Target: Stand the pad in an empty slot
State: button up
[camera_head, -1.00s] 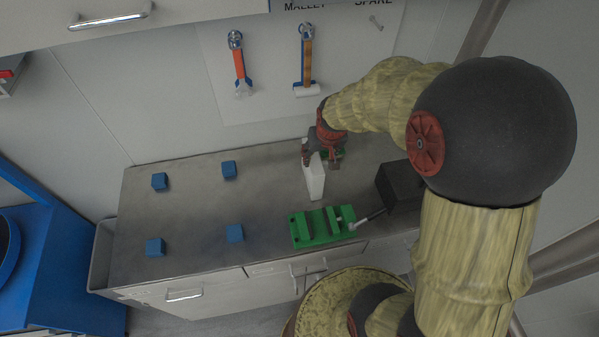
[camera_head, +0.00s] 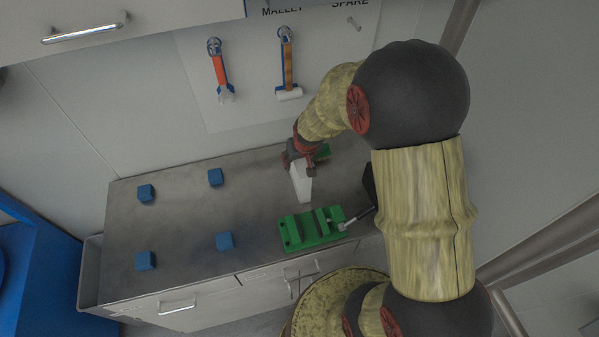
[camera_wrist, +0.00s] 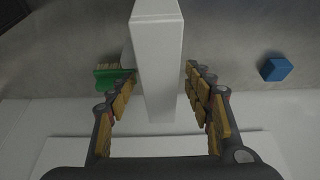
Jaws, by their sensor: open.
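My gripper (camera_wrist: 160,90) is open, with its fingers on either side of a tall white block (camera_wrist: 162,65). A narrow gap shows at each finger. In the head view the white block (camera_head: 301,182) stands on the bench just below my gripper (camera_head: 300,163). A green holder with tan strips (camera_wrist: 112,75) lies beyond the left finger in the wrist view; it is partly hidden by my gripper in the head view (camera_head: 322,152). A green fixture with upright ridges and gaps (camera_head: 311,229) sits at the bench front. I cannot tell for certain which thing is the pad.
Several blue cubes (camera_head: 215,177) are spread over the left half of the grey bench (camera_head: 180,225), with free room between them. A metal rod (camera_head: 357,219) sticks out right of the green fixture. Tools such as a mallet (camera_head: 288,65) hang on the back wall.

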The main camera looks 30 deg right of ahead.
jog(key=shift+f+b, duration=0.25)
jog(key=shift+b, duration=0.05)
dwell(0.4)
grip_shut()
dwell(0.8)
